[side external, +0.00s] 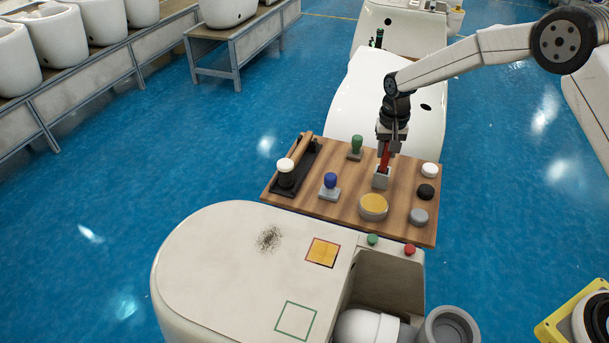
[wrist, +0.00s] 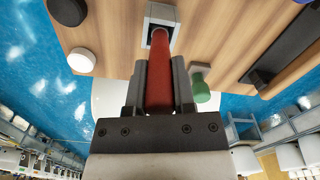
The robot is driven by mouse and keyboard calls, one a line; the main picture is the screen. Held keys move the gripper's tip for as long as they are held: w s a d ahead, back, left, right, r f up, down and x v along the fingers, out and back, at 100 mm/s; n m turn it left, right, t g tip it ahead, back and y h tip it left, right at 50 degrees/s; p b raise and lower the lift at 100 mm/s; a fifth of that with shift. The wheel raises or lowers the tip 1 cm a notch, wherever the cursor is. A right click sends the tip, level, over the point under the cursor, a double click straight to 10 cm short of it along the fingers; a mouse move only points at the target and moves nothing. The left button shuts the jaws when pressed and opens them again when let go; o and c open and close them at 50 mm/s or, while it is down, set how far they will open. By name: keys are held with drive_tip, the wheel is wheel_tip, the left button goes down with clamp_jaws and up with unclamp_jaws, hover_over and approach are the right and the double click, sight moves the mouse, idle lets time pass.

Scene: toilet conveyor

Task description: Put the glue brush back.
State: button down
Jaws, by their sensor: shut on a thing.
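The glue brush has a red handle, which shows in the side view (side external: 385,161) and in the wrist view (wrist: 160,85). My gripper (side external: 388,146) is shut on this handle, with a finger on each side of it in the wrist view (wrist: 160,72). The brush stands about upright over a small grey square holder (side external: 381,181) on the wooden board. In the wrist view the far end of the handle reaches into the mouth of the holder (wrist: 163,11). The bristles are hidden, and how deep the brush sits cannot be told.
A round pot with a yellow top (side external: 373,204) stands just in front of the holder. A green stamp (side external: 356,146) and a blue stamp (side external: 330,183) stand to the left. White, black and grey discs line the right edge of the board (side external: 299,205). A black tray lies at far left.

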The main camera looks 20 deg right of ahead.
drive_tip(key=shift+f, duration=0.15)
drive_tip(key=shift+c, duration=2.3)
unclamp_jaws()
wheel_tip(320, 180, up, 12)
drive_tip(key=shift+r, duration=0.2)
drive_tip(key=shift+s, duration=0.15)
drive_tip(key=s+f+n+t, duration=0.1)
drive_tip(key=s+f+n, duration=0.1)
drive_tip(key=s, duration=1.1)
drive_tip(key=s+d+f+n+t, duration=0.1)
drive_tip(key=s+f+n, duration=0.1)
drive_tip(key=s, duration=1.1)
drive_tip(key=shift+f+n+t, duration=0.25)
drive_tip(key=shift+n+t, duration=0.05)
drive_tip(key=shift+n, duration=0.4)
